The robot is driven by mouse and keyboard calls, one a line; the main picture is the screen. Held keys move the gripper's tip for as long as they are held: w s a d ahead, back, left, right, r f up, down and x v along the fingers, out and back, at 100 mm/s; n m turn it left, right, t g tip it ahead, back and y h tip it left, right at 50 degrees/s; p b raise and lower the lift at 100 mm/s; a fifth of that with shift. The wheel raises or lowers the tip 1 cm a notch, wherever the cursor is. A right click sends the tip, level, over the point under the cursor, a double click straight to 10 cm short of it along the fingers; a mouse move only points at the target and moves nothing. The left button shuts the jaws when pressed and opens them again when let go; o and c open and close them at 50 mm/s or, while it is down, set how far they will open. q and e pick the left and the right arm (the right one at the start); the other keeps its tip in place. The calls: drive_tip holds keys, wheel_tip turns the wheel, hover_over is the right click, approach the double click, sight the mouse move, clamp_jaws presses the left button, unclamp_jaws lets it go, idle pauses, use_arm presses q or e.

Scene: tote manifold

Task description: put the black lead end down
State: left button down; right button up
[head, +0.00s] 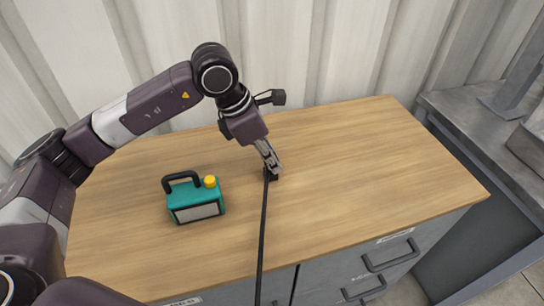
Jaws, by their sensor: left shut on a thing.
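A black lead runs up from the front edge of the wooden top, and its black lead end (270,175) is in the jaws of my left gripper (272,168). The gripper points down and is shut on the lead end, at or just above the wood; I cannot tell whether it touches. The jaws hide part of the lead end. The lead (262,235) hangs over the front edge. My right gripper is not in view.
A teal box (196,198) with a black handle and a yellow knob stands on the wooden top (370,165), left of the gripper. The wood to the right is clear. A grey metal bench (480,125) stands at the right. A corrugated wall is behind.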

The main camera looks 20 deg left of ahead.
use_arm(q)
drive_tip(key=shift+f, duration=0.2)
drive_tip(key=c, duration=1.8)
unclamp_jaws()
drive_tip(key=shift+r, duration=0.1)
drive_tip(key=shift+r, duration=0.1)
